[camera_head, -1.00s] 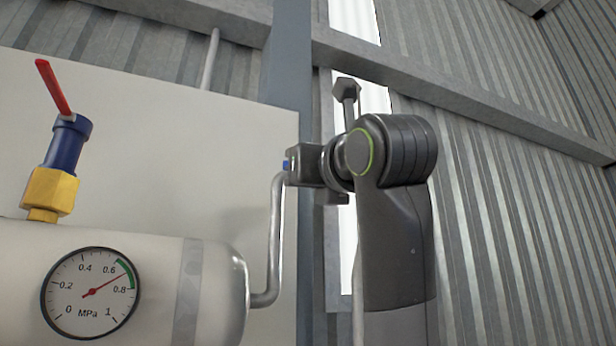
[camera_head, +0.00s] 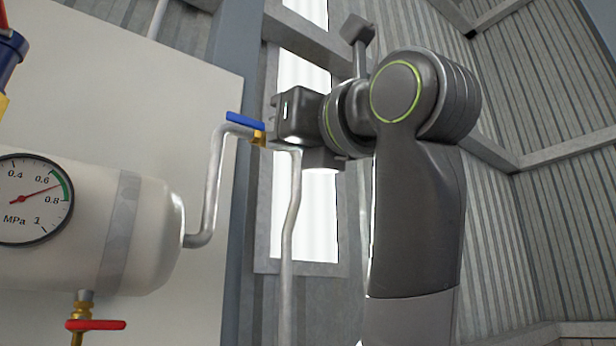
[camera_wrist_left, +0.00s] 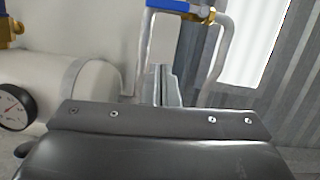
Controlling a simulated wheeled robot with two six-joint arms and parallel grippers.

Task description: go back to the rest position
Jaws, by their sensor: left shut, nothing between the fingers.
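My left arm stands right of centre in the head view. Its gripper (camera_head: 276,112) points away toward the wall side, just right of the blue-handled valve (camera_head: 245,122); its fingertips are mostly hidden there. The left gripper is shut and empty. In the left wrist view the blue handle (camera_wrist_left: 181,6) is at the top, with its brass body (camera_wrist_left: 209,16) at its right end and pipes going down on both sides. The handle lies roughly level, and no finger is seen on it. My right gripper is not in view.
The white tank (camera_head: 150,240) with a pressure gauge (camera_head: 30,200) is at left; its needle is between 0.6 and 0.8. A red-handled valve (camera_head: 96,325) hangs below it. A grey post (camera_head: 232,60) stands behind the blue valve. Space right of my arm looks clear.

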